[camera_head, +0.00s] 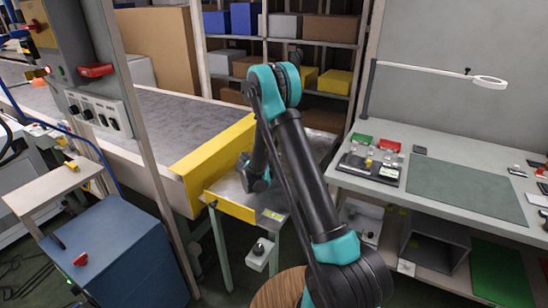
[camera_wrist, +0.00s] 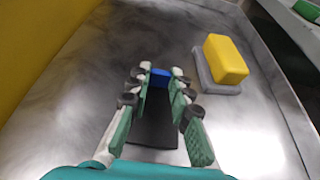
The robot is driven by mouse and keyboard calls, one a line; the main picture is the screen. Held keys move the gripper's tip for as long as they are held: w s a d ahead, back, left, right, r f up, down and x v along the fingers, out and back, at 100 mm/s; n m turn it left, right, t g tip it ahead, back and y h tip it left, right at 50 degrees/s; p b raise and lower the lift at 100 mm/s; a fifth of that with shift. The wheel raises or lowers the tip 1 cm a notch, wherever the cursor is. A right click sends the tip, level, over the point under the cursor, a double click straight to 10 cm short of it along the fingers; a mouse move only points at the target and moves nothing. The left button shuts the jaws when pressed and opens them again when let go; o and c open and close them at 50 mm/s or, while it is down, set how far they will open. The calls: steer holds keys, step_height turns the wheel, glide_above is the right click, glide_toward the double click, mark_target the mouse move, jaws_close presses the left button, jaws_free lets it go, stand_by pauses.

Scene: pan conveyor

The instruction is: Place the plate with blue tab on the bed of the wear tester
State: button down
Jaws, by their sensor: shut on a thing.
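In the wrist view my gripper (camera_wrist: 157,84) has its fingers on both sides of a blue tab (camera_wrist: 160,73). A dark flat plate (camera_wrist: 154,128) shows between the fingers, over a grey metal surface (camera_wrist: 235,125); I cannot tell whether it touches that surface. In the head view my gripper (camera_head: 256,183) is low over the metal-topped table (camera_head: 225,187) with a yellow front edge, and the plate is hidden there. I cannot make out for certain which thing is the wear tester or its bed.
A yellow block (camera_wrist: 226,58) on a grey base stands right of my fingers. A conveyor (camera_head: 165,115) with a yellow end is at left. A workbench (camera_head: 440,150) with a green mat and small items is at right. Shelves (camera_head: 280,45) with boxes stand behind.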

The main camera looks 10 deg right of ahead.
steer(key=c, duration=1.4)
jaws_free()
steer(key=shift+f, duration=0.1)
